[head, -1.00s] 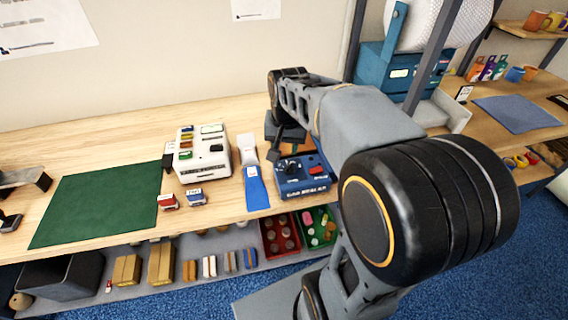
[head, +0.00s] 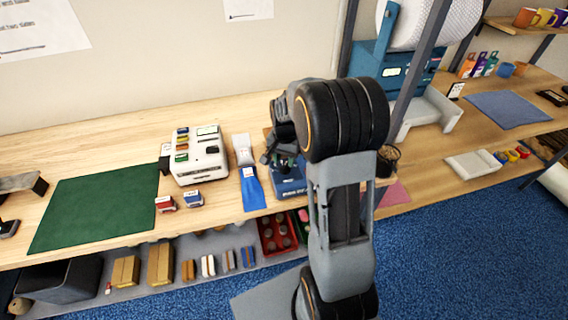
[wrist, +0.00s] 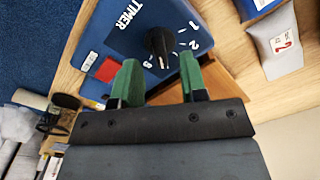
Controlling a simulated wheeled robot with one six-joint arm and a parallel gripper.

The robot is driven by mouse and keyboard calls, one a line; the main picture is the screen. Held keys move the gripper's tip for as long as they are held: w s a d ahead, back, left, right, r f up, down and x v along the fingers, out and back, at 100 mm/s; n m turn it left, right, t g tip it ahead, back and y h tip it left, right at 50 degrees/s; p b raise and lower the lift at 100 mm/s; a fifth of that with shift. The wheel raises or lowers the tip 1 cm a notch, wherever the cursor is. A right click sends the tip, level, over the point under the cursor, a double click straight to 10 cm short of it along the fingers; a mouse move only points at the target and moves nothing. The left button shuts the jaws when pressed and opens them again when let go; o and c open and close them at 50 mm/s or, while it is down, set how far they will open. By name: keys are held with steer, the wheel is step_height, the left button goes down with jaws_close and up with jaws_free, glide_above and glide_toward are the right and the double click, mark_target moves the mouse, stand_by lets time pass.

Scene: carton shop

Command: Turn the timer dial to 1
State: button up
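The blue timer box (head: 287,187) stands on the bench, partly hidden behind my arm in the head view. The wrist view shows the timer box (wrist: 97,46) close up with its TIMER lettering, a red button (wrist: 106,69) and a black dial (wrist: 160,42). White digits stand around the dial; some are hard to read. A pale mark on the dial points toward the gripper side, not clearly at the 1. My gripper (wrist: 158,60) is open, its green fingers apart and empty, with the dial just beyond and between the tips. Contact with the dial cannot be told.
A blue strip (head: 254,190) and a white device with coloured labels (head: 198,158) lie left of the timer. Small red and blue boxes sit in front of that device. A green mat (head: 95,207) covers clear bench at left. A shelf with bins runs below.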

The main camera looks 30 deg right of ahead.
mark_target(285, 165)
steer(key=shift+f, duration=1.55)
jaws_close()
